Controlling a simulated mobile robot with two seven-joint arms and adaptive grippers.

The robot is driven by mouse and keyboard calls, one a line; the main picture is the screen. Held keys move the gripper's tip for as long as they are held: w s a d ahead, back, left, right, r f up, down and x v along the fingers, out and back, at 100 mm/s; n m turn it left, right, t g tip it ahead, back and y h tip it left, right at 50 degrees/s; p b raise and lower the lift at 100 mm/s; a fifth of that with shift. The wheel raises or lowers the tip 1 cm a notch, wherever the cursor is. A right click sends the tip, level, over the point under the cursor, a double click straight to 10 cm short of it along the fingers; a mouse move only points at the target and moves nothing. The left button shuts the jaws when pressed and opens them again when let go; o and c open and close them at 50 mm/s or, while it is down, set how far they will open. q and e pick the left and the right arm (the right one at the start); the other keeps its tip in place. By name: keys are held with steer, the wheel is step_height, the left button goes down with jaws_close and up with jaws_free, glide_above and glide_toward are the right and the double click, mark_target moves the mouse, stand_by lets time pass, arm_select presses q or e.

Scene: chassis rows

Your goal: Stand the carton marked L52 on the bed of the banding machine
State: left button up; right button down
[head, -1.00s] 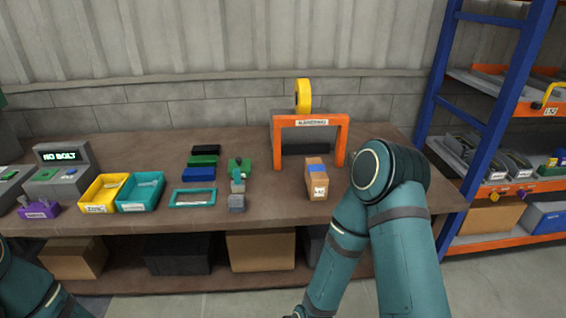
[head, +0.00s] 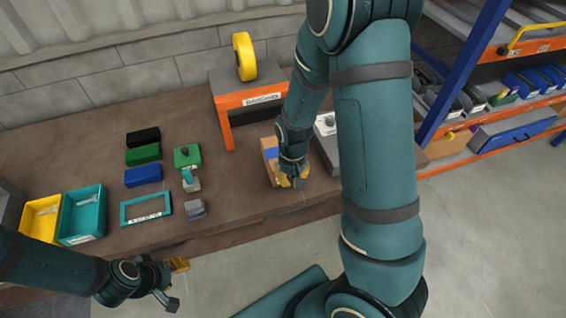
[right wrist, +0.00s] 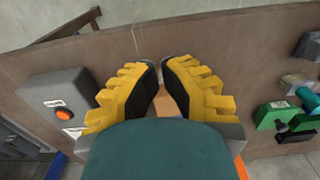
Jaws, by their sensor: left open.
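The brown carton (head: 269,146) with a blue band stands on the bench in front of the banding machine (head: 224,101). The machine has an orange arch, a grey body and a yellow reel on top. My right gripper (head: 292,180) is down at the carton's near side and covers part of it; the carton's label is hidden. In the right wrist view, a strip of tan (right wrist: 174,98) shows between the yellow fingers of my right gripper (right wrist: 160,66); whether they grip it is unclear. My left gripper (head: 177,284) is open and empty, off the bench's front edge.
A grey box (head: 327,146) with a white label stands right of the carton, partly behind my right arm. Left are a teal frame (head: 146,208), colored blocks (head: 143,176), a green fixture (head: 187,156) and yellow and teal bins (head: 82,215). Blue-orange shelving (head: 470,70) stands at right.

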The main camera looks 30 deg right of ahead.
mark_target(287, 191)
step_height(287, 191, down, 10)
steer(key=shift+s+b, duration=0.15)
steer(key=shift+b, duration=0.65)
steer(key=w, duration=0.2)
steer(key=shift+w+d+r, duration=0.2)
steer(key=shift+w+d, duration=0.15)
steer(key=shift+w+d+p, duration=0.15)
steer(key=shift+w+p, duration=0.15)
steer(key=shift+w, duration=0.35)
